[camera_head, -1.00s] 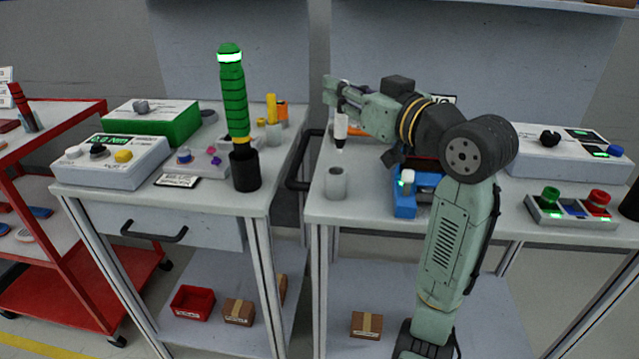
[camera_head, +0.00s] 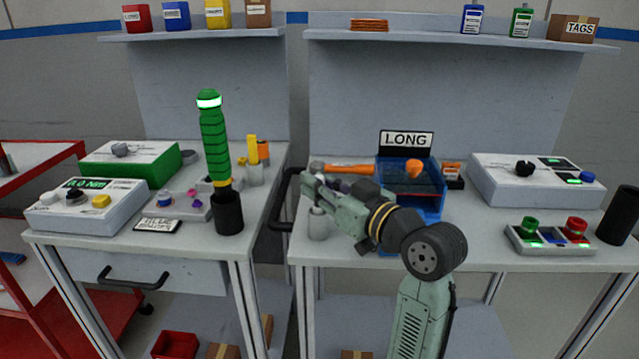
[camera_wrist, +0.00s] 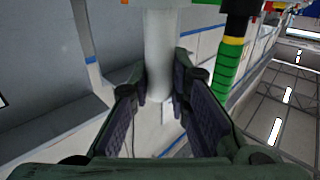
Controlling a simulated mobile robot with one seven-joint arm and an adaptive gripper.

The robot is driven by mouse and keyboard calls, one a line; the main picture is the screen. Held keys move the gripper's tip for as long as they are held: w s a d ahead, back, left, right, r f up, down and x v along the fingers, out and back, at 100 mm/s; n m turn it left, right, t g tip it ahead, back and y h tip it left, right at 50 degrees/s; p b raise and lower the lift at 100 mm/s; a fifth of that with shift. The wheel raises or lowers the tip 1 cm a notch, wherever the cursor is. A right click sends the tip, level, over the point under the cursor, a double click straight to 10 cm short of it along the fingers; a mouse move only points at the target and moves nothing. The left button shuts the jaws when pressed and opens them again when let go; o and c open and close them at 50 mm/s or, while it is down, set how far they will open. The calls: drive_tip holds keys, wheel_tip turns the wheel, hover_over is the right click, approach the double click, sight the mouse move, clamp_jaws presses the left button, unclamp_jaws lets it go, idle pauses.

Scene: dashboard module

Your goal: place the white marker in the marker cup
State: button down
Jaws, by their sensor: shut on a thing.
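My gripper (camera_head: 312,187) is shut on the white marker, holding it roughly upright. In the wrist view the pale marker (camera_wrist: 161,50) stands between the two dark finger pads. In the head view my fingers hide much of it, and a pale end (camera_head: 316,166) shows above them. The marker cup (camera_head: 318,226), a small light grey cylinder, stands on the right bench near its left front edge, directly below my gripper. The marker's lower end is at the cup's mouth, but I cannot tell how far inside it is.
A blue bin (camera_head: 427,206) labelled LONG stands right of the cup, partly behind my arm. An orange-handled tool (camera_head: 348,169) lies behind. On the left bench, a green-handled tool (camera_head: 214,140) stands in a black holder. A button box (camera_head: 550,237) is at right.

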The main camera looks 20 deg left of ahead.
drive_tip(key=shift+f, duration=0.1)
drive_tip(key=c, duration=1.5)
unclamp_jaws()
drive_tip(key=shift+r, duration=0.25)
drive_tip(key=b+v, duration=0.3)
drive_tip(key=v, duration=0.9)
